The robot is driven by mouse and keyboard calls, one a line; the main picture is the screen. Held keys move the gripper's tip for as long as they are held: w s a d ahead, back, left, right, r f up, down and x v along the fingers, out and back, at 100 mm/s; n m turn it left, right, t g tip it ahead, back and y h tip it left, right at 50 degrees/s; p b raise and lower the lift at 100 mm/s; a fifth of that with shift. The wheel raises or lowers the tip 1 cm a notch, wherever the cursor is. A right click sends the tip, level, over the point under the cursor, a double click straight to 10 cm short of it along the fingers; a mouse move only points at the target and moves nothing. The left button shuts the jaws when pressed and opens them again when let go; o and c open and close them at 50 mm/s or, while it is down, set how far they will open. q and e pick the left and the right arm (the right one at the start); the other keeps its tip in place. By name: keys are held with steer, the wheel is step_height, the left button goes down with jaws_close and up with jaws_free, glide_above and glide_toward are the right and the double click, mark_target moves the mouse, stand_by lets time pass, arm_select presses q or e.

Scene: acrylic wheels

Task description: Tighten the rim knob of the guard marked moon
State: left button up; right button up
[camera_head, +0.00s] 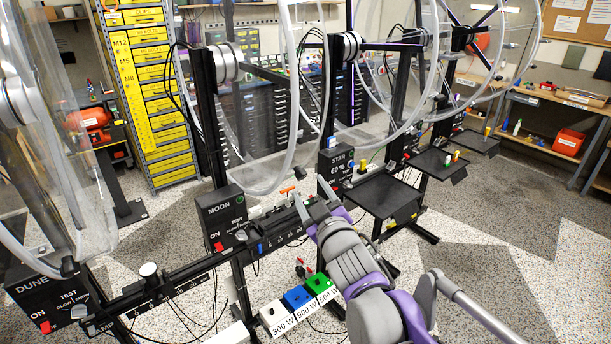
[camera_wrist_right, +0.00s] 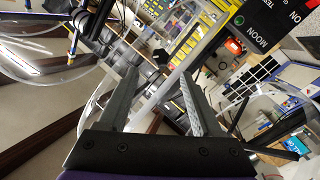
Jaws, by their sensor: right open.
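The box marked MOON (camera_head: 222,217) stands on the black rail left of the middle in the head view, with a red switch on its front. In the right wrist view the MOON box (camera_wrist_right: 247,42) shows at the upper right, turned on its side. A clear curved guard (camera_head: 285,150) rises behind and right of it. A small orange part (camera_head: 287,190) shows near the guard's lower edge; I cannot tell if it is the rim knob. My right gripper (camera_head: 316,204) is open, right of the MOON box near the rail. Its fingers (camera_wrist_right: 156,85) are apart, with nothing between them gripped. My left gripper is not in view.
The black rail (camera_head: 185,285) carries a pale round knob (camera_head: 148,270). The DUNE box (camera_head: 42,295) is at lower left and the STAR box (camera_head: 338,165) stands behind my gripper. White, blue and green blocks (camera_head: 299,297) sit below the rail. Loose cables hang nearby.

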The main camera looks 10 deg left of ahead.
mark_target(302, 177)
steer(key=p+x, duration=0.1)
steer(key=x, duration=0.5)
steer(key=shift+w+a, duration=0.1)
steer(key=shift+w, duration=0.1)
jaws_close()
